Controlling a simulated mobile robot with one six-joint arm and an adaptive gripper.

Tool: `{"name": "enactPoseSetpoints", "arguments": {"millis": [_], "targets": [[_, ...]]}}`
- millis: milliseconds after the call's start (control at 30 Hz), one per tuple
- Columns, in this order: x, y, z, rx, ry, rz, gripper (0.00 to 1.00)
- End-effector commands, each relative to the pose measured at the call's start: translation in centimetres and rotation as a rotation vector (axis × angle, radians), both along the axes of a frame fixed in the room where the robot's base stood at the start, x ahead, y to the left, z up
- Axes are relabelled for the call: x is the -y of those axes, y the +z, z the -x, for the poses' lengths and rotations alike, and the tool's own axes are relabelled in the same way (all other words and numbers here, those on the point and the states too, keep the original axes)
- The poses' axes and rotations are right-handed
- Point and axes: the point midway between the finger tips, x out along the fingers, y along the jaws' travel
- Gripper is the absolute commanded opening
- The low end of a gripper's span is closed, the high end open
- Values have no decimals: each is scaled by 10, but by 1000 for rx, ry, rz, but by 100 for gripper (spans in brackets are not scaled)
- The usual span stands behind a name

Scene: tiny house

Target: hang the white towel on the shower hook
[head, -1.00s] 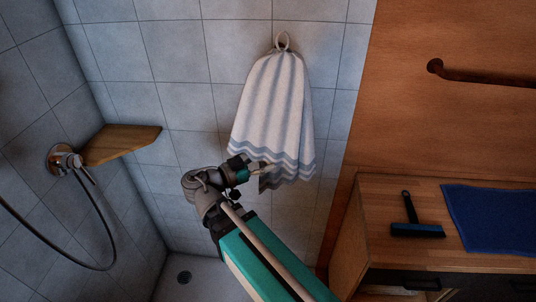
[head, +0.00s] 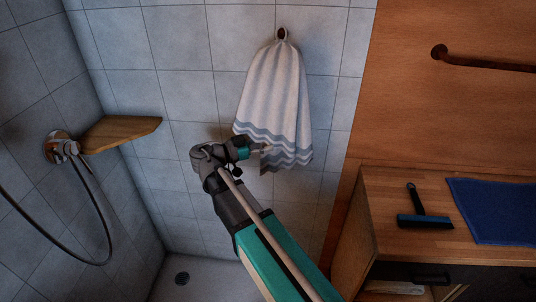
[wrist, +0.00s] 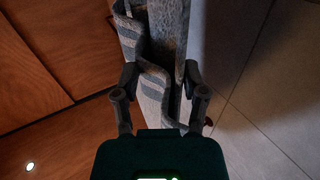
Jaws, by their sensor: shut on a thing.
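The white towel (head: 272,95) with grey-blue wavy stripes near its lower edge is spread upright against the tiled wall in the head view. A small loop at its top frames the dark shower hook (head: 282,34). The loop looks to be around the hook, but I cannot tell how deep it sits. My gripper (head: 262,150) is at the towel's lower striped part, shut on it. In the wrist view the striped towel (wrist: 155,88) lies between the two fingers of my gripper (wrist: 161,74). The grip point is partly hidden in folds.
A wooden corner shelf (head: 118,135) and the shower mixer with hose (head: 60,147) are at the left. At the right are a wooden counter (head: 385,190), a squeegee (head: 424,220), a blue mat (head: 495,208) and a wall rail (head: 485,63). Bare tiles lie left of the towel.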

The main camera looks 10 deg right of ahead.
Motion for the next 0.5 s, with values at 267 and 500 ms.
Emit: {"name": "enactPoseSetpoints", "arguments": {"millis": [267,500], "targets": [[4,-13,-18,1,-23,3,0],[3,-12,-15,3,-24,4,0]]}}
